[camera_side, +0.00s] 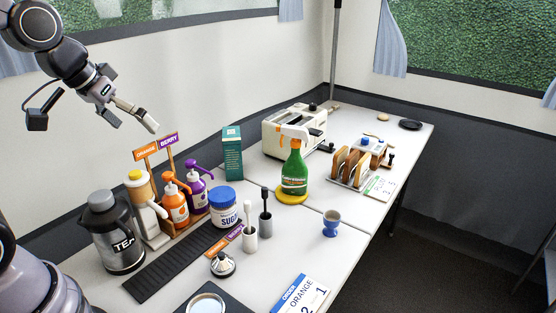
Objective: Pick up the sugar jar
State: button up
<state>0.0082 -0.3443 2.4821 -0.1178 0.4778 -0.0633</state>
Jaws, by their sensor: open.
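The sugar jar (224,209) is a clear jar of white sugar with a blue lid and a blue and white label. It stands upright on the white table, right of the purple pump bottle and at the edge of a black slatted mat. My gripper (146,124) is open and empty, high up and to the left, well above the table. It is apart from the jar. The gripper points down to the right, and its fingers are seen small and from the side.
Orange (175,207) and purple (197,192) pump bottles with signs stand close left of the jar. A tea jug (116,236) is further left. Black and white brushes (250,236) stand close right. Free table lies at front right.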

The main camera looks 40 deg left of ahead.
jog(key=w+f+n, duration=0.2)
jog(key=w+f, duration=0.4)
jog(key=w, duration=0.1)
jog(key=n+y, duration=0.3)
send_near(218, 199)
notch_tip(218, 199, down, 4)
jog(key=s+a, duration=0.1)
jog(key=a, duration=0.1)
jog(key=f+t, duration=0.1)
jog(key=w+f+t+y, duration=0.1)
jog(key=f+m+t+y, duration=0.1)
jog(key=t, duration=0.1)
jog(key=shift+w, duration=0.3)
jog(key=shift+w+d+m+t, duration=0.1)
jog(key=shift+d+m+t, duration=0.25)
jog(key=shift+t, duration=0.25)
jog(key=shift+d+m+t, duration=0.25)
jog(key=shift+m+t, duration=0.2)
jog(key=shift+t, duration=0.15)
jog(key=shift+w+a+f, duration=0.1)
jog(key=shift+w+f, duration=0.05)
jog(key=shift+w, duration=0.35)
jog(key=x, duration=0.6)
jog(key=shift+w+a, duration=0.1)
jog(key=shift+w, duration=0.1)
